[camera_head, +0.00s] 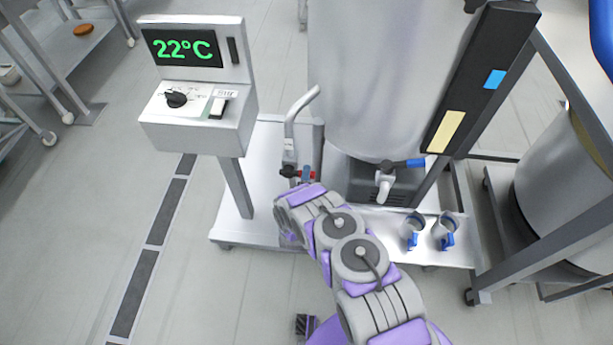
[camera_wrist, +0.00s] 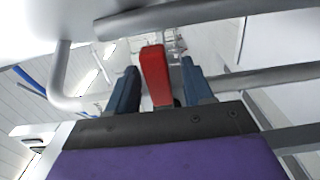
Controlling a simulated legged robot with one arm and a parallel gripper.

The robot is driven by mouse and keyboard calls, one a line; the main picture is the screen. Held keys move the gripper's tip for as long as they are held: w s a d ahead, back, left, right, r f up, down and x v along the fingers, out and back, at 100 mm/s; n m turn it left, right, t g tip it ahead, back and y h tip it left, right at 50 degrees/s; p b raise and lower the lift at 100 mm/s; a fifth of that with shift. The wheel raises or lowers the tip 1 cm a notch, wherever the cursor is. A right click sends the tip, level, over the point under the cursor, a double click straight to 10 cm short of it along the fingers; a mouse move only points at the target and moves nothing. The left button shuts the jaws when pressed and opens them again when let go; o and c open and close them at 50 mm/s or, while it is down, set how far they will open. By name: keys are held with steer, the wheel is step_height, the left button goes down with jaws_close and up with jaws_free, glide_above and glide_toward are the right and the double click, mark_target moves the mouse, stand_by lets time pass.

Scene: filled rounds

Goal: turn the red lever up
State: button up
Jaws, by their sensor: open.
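The red lever (camera_wrist: 155,78) shows in the wrist view between the two dark blue-grey fingers of my gripper (camera_wrist: 159,66). The fingers stand apart on either side of it; whether either one touches it I cannot tell. In the head view only a small red part of the lever (camera_head: 312,175) shows beside my gripper (camera_head: 301,175), at the base of a grey curved pipe (camera_head: 290,128). My wrist hides much of that spot. The lever's exact tilt is unclear.
A large metal tank (camera_head: 375,75) stands behind, with a blue-handled tap (camera_head: 408,163) at its foot. Two metal cups with blue handles (camera_head: 411,232) stand on the shelf right of my arm. A control box (camera_head: 196,100) reading 22°C is left.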

steer(key=shift+w, duration=0.45)
jaws_close()
stand_by(0.4)
